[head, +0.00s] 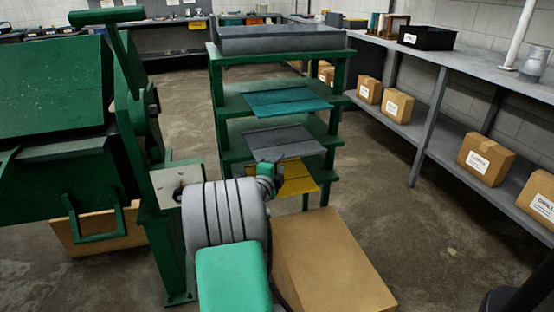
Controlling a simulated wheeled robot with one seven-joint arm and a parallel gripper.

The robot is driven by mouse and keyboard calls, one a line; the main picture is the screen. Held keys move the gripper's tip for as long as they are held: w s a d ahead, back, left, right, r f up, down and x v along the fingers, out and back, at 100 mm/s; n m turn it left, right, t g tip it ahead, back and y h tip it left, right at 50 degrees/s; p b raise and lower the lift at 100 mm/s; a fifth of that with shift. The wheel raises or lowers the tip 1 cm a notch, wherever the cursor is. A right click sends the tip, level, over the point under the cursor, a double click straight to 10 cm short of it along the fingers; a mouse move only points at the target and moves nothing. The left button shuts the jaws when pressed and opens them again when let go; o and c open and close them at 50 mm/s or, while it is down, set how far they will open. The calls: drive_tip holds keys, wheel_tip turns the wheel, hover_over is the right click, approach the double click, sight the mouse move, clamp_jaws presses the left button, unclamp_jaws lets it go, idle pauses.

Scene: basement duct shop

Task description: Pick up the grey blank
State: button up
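The grey blank (287,142) is a flat, creased sheet lying on a middle shelf of the green rack (230,133), its front edge reaching past the shelf. A teal blank (287,102) lies on the shelf above it. A yellow blank (299,181) lies on the shelf below, partly hidden by my arm. My gripper (269,171) is at the end of my arm, just in front of and below the grey blank's front left edge in the picture. Its fingers are too small and hidden to tell if they are open, or whether they touch the blank.
A large green machine (58,92) stands close on the left. A cardboard box (325,268) is in front, right of my arm. A grey tray (280,42) tops the rack. A long shelf unit (430,65) with boxes runs along the right. Floor between rack and shelves is clear.

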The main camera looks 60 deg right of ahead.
sight(292, 155)
drive_tip(key=shift+m+h, duration=0.3)
drive_tip(key=shift+m, duration=0.2)
drive_tip(key=d, duration=0.3)
drive_tip(key=d+f+b, duration=0.1)
drive_tip(key=d, duration=0.5)
drive_tip(key=shift+s+f+b, duration=0.15)
drive_tip(key=shift+s+b, duration=0.1)
drive_tip(key=shift+b, duration=0.05)
drive_tip(key=shift+c, duration=0.4)
clamp_jaws()
